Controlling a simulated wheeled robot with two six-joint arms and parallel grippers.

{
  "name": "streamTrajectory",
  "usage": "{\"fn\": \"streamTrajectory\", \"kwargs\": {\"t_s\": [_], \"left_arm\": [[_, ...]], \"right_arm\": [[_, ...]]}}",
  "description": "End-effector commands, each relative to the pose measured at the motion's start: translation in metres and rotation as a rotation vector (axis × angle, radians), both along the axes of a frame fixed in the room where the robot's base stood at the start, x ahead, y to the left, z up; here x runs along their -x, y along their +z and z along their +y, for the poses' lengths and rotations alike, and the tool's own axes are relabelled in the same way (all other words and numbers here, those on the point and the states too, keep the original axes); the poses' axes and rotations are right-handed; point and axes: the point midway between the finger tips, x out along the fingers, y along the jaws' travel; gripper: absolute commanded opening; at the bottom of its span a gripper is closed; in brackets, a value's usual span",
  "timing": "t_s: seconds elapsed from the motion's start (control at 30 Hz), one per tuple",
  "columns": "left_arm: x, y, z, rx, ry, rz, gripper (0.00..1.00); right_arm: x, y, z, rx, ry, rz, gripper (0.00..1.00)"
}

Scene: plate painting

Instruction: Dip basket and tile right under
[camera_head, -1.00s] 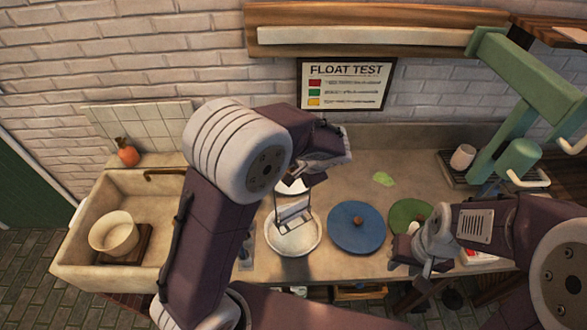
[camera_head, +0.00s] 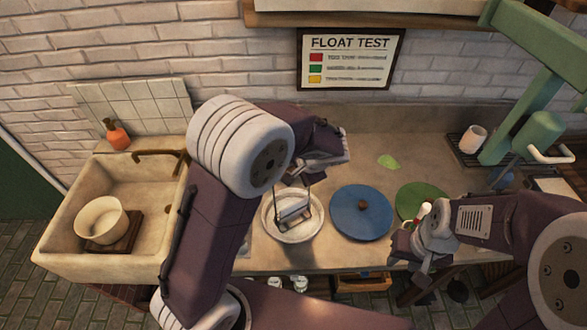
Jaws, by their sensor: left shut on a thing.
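A wire basket (camera_head: 296,205) hangs by its thin handle from my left gripper (camera_head: 303,178), which is shut on it. The basket holds a pale flat piece, likely the tile (camera_head: 292,214). The basket is over or inside a round white bowl (camera_head: 269,228) on the counter. I cannot tell how deep it sits or whether the tile is under the surface. My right gripper (camera_head: 408,250) is at the counter's front edge, before the green lid, and its jaws are not clear.
A blue disc with a brown knob (camera_head: 361,219) and a green disc (camera_head: 415,198) lie right of the bowl. A sink (camera_head: 60,255) with a cream pot (camera_head: 100,219) is at left. A green press-like stand (camera_head: 510,125) and white cup (camera_head: 473,138) are at right. A FLOAT TEST sign (camera_head: 350,58) hangs behind.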

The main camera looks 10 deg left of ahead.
Motion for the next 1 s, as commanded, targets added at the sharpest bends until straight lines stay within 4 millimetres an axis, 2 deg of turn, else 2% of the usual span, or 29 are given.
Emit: {"fn": "streamTrajectory", "kwargs": {"t_s": [0.27,1.0], "left_arm": [[0.000,0.000,0.000,0.000,-0.001,-0.001,0.00],[0.000,-0.046,0.000,-0.001,0.000,-0.001,0.00]], "right_arm": [[0.000,-0.001,0.000,0.000,0.000,0.000,0.36],[0.000,-0.045,0.000,0.000,0.000,0.000,0.36]]}}
